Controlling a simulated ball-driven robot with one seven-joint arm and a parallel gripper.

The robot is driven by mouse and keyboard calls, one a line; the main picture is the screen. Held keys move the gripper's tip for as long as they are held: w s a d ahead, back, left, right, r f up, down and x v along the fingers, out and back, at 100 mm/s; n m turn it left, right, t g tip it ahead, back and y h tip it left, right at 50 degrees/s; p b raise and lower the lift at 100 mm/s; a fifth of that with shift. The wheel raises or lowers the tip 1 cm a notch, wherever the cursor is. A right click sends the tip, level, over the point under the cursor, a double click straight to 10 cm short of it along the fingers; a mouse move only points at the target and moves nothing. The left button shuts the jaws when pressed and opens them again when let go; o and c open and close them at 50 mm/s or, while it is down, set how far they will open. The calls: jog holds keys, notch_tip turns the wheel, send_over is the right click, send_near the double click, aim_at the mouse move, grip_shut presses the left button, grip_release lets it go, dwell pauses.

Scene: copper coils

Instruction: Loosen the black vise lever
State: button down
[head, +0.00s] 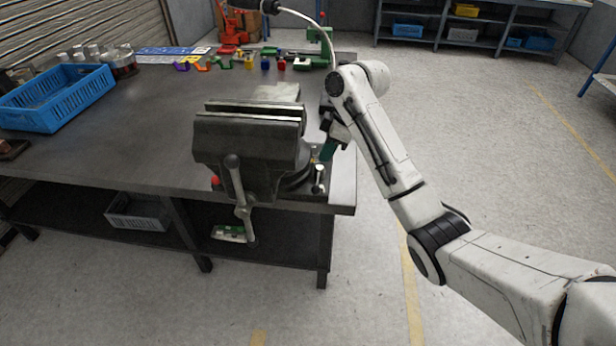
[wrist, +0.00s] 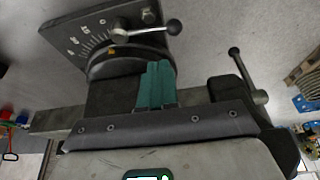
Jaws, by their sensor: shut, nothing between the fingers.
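The grey bench vise (head: 250,142) stands at the near right corner of the workbench. In the wrist view, a short lever with a black ball end (wrist: 174,27) sits on the vise's round graduated swivel base (wrist: 92,42). A short lever (head: 319,181) also shows beside the base in the head view. A longer handle with a dark ball end (wrist: 243,68) shows at right in the wrist view. My gripper (wrist: 160,65) has its teal fingers together and empty, apart from the short lever in the picture. In the head view my gripper (head: 327,152) is right of the vise.
The workbench (head: 150,110) holds a blue crate (head: 58,97) at left and several small coloured parts (head: 250,62) at the back. The vise's long front handle (head: 238,190) hangs over the near edge. Open floor (head: 480,150) lies right of the bench.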

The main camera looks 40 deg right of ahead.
aim_at(318, 181)
jog(key=shift+f, duration=0.1)
jog(key=x, duration=1)
jog(key=shift+p, duration=0.4)
